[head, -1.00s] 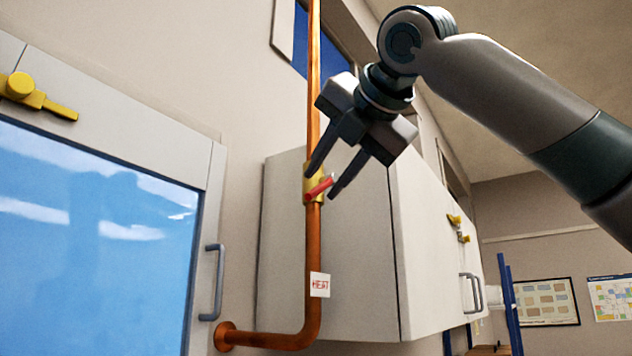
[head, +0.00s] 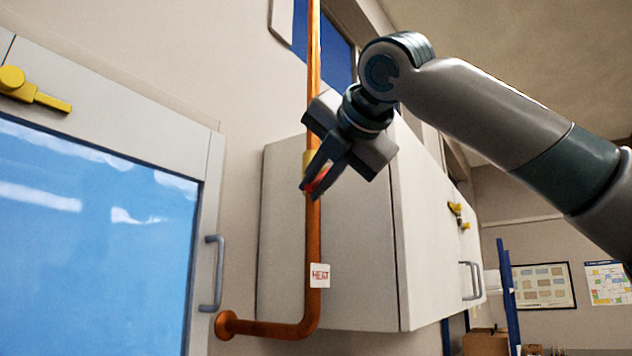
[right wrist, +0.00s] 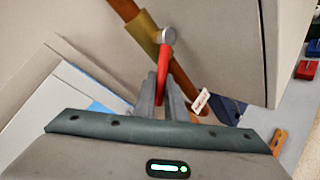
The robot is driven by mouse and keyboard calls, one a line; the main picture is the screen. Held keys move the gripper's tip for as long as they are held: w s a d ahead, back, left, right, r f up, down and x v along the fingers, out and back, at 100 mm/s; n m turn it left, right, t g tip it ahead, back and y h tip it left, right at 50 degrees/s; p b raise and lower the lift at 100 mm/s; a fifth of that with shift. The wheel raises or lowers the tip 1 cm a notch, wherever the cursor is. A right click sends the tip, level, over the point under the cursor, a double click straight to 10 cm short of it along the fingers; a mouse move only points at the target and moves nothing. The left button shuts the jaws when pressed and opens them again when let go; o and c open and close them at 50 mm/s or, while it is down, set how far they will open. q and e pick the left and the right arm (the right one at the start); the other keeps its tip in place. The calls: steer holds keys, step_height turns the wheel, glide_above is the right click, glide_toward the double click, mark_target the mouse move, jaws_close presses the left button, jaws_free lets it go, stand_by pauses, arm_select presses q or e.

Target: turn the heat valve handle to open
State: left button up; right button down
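The heat valve has a brass body (right wrist: 146,31) on a vertical copper pipe (head: 313,240), with a red handle (right wrist: 163,66) on a grey round hub. In the head view the handle (head: 319,180) is mostly hidden behind my right gripper's fingers. My right gripper (head: 311,190) is at the valve, its fingers close together on either side of the handle. In the right wrist view the handle's free end lies between the two fingers (right wrist: 162,100), which look closed on it. The handle slants across the pipe. My left gripper is in neither view.
A white HEAT tag (head: 320,275) hangs on the pipe below the valve. A pale wall cabinet (head: 350,270) stands right behind the pipe. A glazed door or panel (head: 90,240) with a yellow latch (head: 35,92) and grey pull handle (head: 213,273) is at the left.

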mark_target(317, 203)
steer(key=shift+f, duration=0.1)
steer(key=shift+w+d+f+n+t, duration=0.2)
steer(key=shift+w+f+n+t, duration=0.1)
steer(key=shift+f+n+t, duration=0.2)
steer(key=shift+w+d+f+n+t, duration=0.25)
steer(key=shift+n+t, duration=0.15)
steer(key=shift+n, duration=0.2)
steer(key=shift+w+d+f+n+t+b, duration=0.15)
steer(key=shift+w+n+t+b, duration=0.1)
steer(key=shift+n+t, duration=0.2)
steer(key=shift+w+d+f+n+t+b, duration=0.15)
steer(key=shift+w+n+t, duration=0.15)
steer(key=shift+n, duration=0.25)
steer(key=shift+s+r, duration=0.1)
steer(key=c, duration=1.8)
jaws_free()
steer(key=shift+s, duration=0.1)
